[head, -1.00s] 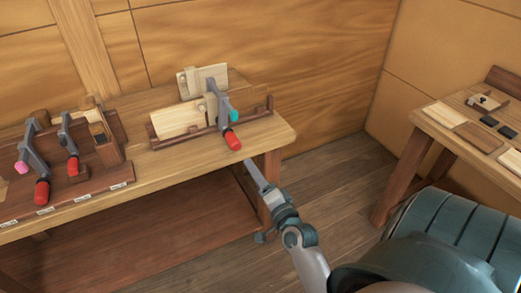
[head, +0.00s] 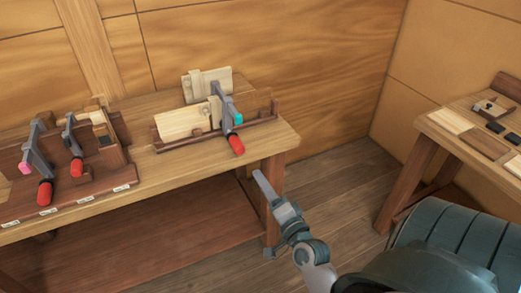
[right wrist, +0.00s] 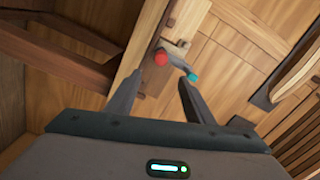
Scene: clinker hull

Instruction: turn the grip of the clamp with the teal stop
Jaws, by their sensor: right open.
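The clamp with the teal stop (head: 226,112) has a grey bar and sits on the wooden planks held in a rack on the bench. Its red grip (head: 236,144) points toward the bench's front edge, and its teal stop (head: 238,118) is beside the bar. In the right wrist view, the red grip (right wrist: 161,57) and teal stop (right wrist: 193,77) show beyond the fingers. My right gripper (head: 258,174) is in front of the bench's right end, below and right of the grip, apart from it. It is open and empty. My left gripper is not in view.
Two other clamps with red grips, one with a pink stop (head: 25,168), stand in a labelled wooden rack (head: 90,199) on the left of the bench (head: 180,168). A second table (head: 436,121) with small items is at right. Floor between them is clear.

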